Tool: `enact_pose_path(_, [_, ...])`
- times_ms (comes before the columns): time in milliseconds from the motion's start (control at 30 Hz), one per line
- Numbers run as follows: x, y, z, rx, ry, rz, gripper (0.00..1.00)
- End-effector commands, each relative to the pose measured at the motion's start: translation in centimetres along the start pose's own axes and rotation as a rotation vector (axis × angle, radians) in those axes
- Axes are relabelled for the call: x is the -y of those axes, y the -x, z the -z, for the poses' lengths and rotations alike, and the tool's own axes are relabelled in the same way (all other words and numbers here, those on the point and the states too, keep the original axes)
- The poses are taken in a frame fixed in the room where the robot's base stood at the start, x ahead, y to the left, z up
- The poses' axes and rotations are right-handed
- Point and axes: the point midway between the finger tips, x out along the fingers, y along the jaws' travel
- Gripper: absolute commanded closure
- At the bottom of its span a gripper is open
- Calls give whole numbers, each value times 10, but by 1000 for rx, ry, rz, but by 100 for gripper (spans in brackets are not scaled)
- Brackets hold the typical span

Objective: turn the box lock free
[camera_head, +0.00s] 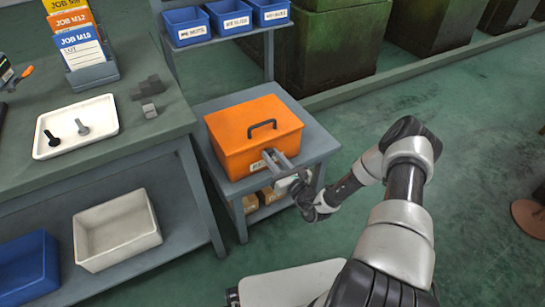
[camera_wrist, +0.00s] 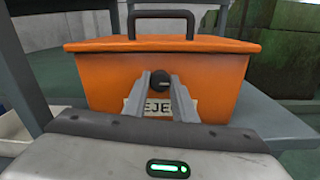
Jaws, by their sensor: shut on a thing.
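The orange box (camera_head: 238,140) stands closed on a small grey stand, with a dark carry handle (camera_head: 262,130) on its lid. In the wrist view the box front (camera_wrist: 110,85) faces me squarely. The box lock (camera_wrist: 160,83) is a small dark round knob high on that front, just under the lid rim. My gripper (camera_head: 272,157) reaches the box front from the right, and its two fingertips (camera_wrist: 160,79) are shut on the lock, one on each side. A white label (camera_wrist: 133,105) beneath the lock is partly hidden by the fingers.
The grey stand (camera_head: 317,139) has a lower shelf with small cartons. A workbench (camera_head: 120,150) to the left bears a white tray (camera_head: 104,111) with bolts. Blue bins (camera_head: 187,25) are on a rack behind. Green floor (camera_head: 455,110) is open at the right.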

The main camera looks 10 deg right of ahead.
Motion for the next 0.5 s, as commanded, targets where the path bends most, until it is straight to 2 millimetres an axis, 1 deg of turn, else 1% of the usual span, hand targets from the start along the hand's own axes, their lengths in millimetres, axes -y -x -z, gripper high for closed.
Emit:
enact_pose_path(267, [-1, 0, -2, -5, 103, -1, 98])
enact_pose_path(500, [-2, 1, -2, -13, 298, -1, 98])
